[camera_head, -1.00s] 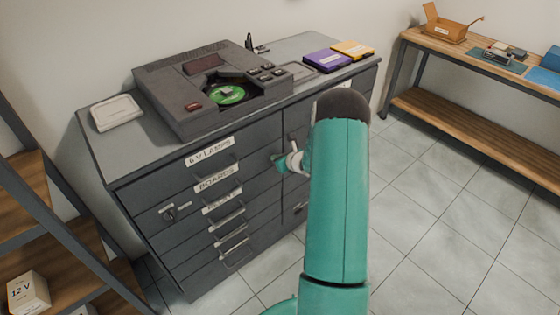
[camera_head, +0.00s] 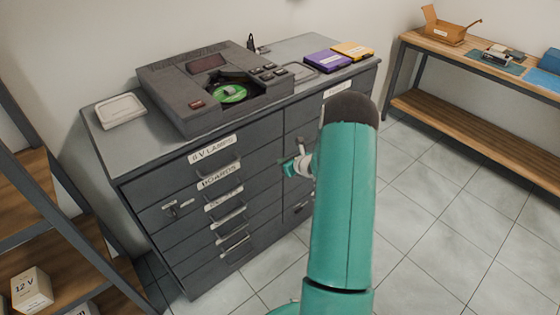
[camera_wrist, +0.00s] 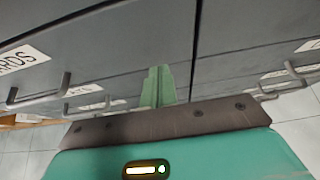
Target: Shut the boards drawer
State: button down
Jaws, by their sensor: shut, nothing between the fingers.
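The boards drawer (camera_head: 198,196) is in the left column of the grey cabinet, below the lamps drawer (camera_head: 184,168). Its white label reads BOARDS, with a bar handle below. Its front looks about flush with its neighbours, but a small gap is hard to judge. In the wrist view part of the boards label (camera_wrist: 22,58) shows at upper left. My gripper (camera_head: 289,168) is shut and empty, to the right of the boards drawer near the seam between the columns. Its green fingers (camera_wrist: 157,87) point at the cabinet front; contact cannot be told.
A key (camera_head: 176,206) sticks out at the left of the drawer fronts. A grey console (camera_head: 205,85) and a pale tray (camera_head: 120,111) stand on the cabinet top. A wooden shelf (camera_head: 28,240) is at left, a workbench (camera_head: 480,110) at right. The tiled floor between is clear.

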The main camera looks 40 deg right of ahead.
jog(key=v, duration=1)
jog(key=s+a+r+n+g+y, duration=0.1)
jog(key=a+r+n+g+y, duration=0.15)
jog(key=a+r+n, duration=0.85)
jog(key=s+a+r+n+g+y, duration=0.1)
jog(key=a+r+n+g+y, duration=0.15)
jog(key=a+r+n, duration=0.85)
jog(key=s+a+r+n+h, duration=0.2)
jog(key=s+a+n, duration=0.4)
jog(key=s, duration=0.4)
jog(key=s+a+r+n+g+h, duration=0.1)
jog(key=s+a+r+n+h, duration=0.2)
jog(key=s+a+n, duration=0.4)
jog(key=s+a+r, duration=0.1)
jog(key=s, duration=0.1)
jog(key=shift+s+a+r+n, duration=0.2)
jog(key=shift+s+a+n, duration=0.05)
jog(key=shift+s+n, duration=0.1)
jog(key=c, duration=2.2)
grip_release()
